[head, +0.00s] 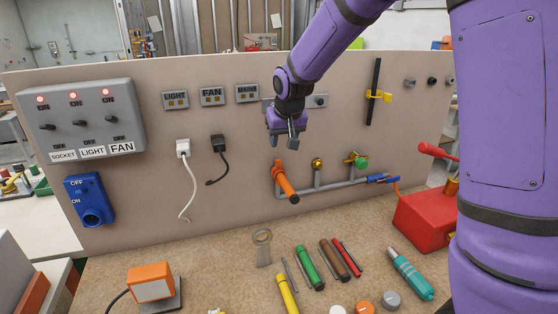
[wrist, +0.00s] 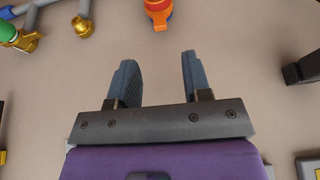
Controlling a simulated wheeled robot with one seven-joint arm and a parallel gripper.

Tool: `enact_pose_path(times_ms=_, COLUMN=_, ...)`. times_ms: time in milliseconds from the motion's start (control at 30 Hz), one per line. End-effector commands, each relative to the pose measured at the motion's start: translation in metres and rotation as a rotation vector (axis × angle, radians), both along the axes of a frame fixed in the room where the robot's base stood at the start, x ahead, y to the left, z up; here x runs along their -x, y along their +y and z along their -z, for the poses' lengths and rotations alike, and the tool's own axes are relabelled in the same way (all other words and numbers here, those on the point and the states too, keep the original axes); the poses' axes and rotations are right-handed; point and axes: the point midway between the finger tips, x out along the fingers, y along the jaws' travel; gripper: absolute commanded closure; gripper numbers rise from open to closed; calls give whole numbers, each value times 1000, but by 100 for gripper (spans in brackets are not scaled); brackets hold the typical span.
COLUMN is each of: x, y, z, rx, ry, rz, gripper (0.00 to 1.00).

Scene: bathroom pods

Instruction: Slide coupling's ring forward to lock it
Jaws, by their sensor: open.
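A blue coupling (head: 377,178) sits at the right end of the grey pipe (head: 335,189) on the upright panel. An orange hose (head: 394,184) runs from it towards a red box. The ring on the coupling is too small to make out. My gripper (head: 284,143) is in front of the panel, above an orange valve handle (head: 286,181), to the left of and higher than the coupling. Its fingers are apart and empty in the wrist view (wrist: 157,72). There the orange handle (wrist: 157,12) is beyond the fingertips. A blue bit in the top left corner cannot be told for certain.
A brass fitting (head: 317,164) and a green knob (head: 361,162) stand along the pipe. A red box (head: 425,218) is at the right. Tubes and tools, including a green tube (head: 309,267), lie on the bench. A black plug (head: 218,145) is to the left.

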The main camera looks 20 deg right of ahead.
Motion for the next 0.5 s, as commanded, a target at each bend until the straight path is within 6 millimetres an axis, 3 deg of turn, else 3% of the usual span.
enact_pose_path(times_ms=300, x=-21, y=0, z=52, rx=1, ry=3, rz=-1, gripper=55)
enact_pose_path(times_ms=500, x=-31, y=0, z=76, rx=0, ry=0, rz=-1, gripper=55)
